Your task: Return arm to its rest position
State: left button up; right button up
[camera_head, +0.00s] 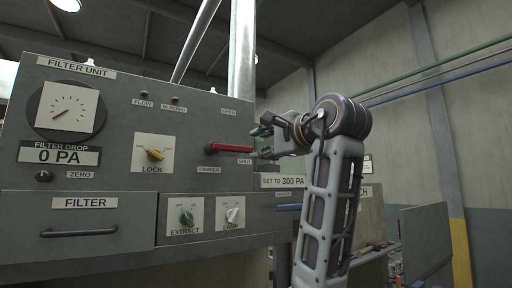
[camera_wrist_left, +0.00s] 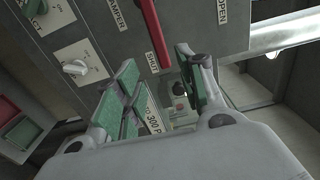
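My left gripper (camera_head: 262,142) is at the right end of the filter unit's panel, its fingers pointing left at the red damper lever (camera_head: 230,148). The lever lies level, its tip by the SHUT label (camera_head: 245,162). In the left wrist view my left gripper (camera_wrist_left: 164,72) has its green-padded fingers spread, with a gap between them and nothing held. The lever (camera_wrist_left: 154,32) shows there ahead of the fingers, beside the SHUT label (camera_wrist_left: 152,63). My left forearm rises from the bottom of the head view. My right gripper is not in view.
A SET TO 300 PA sign (camera_head: 284,181) is below the gripper. Open room lies right of my arm.

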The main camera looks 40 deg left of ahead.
pick_arm(q)
jog(key=shift+s+d, duration=0.2)
jog(key=shift+d, duration=0.25)
jog(key=shift+f, duration=0.1)
